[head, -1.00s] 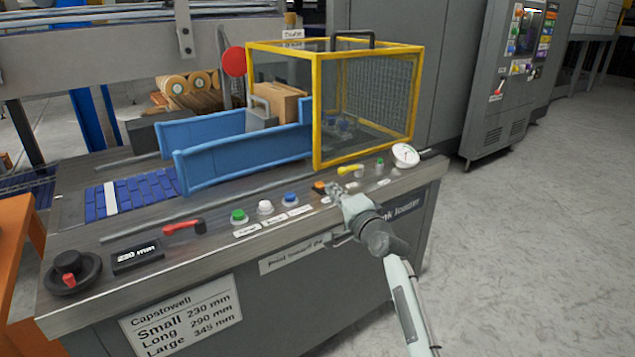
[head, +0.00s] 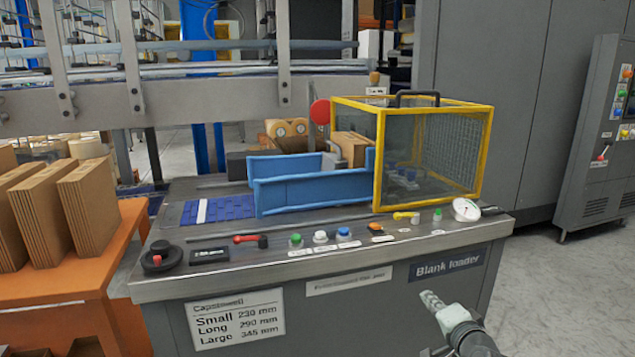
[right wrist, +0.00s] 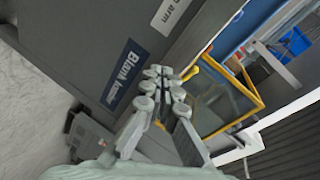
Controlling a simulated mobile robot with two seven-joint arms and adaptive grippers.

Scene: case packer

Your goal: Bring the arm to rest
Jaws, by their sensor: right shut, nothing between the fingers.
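My right gripper (head: 432,298) is at the lower right of the head view, in front of the grey machine's front panel and below its control ledge. Its fingers are shut with nothing between them. It also shows in the right wrist view (right wrist: 165,72), with the dark "Blank loader" label (right wrist: 123,72) beside it to the left. It appears apart from the machine (head: 270,270). My left gripper is in neither view.
The ledge carries a red-handled lever (head: 250,239), several coloured buttons, a yellow handle (head: 405,215) and a round gauge (head: 466,209). A yellow-framed guard (head: 378,160) stands behind. An orange table (head: 95,275) with cardboard stacks is at left.

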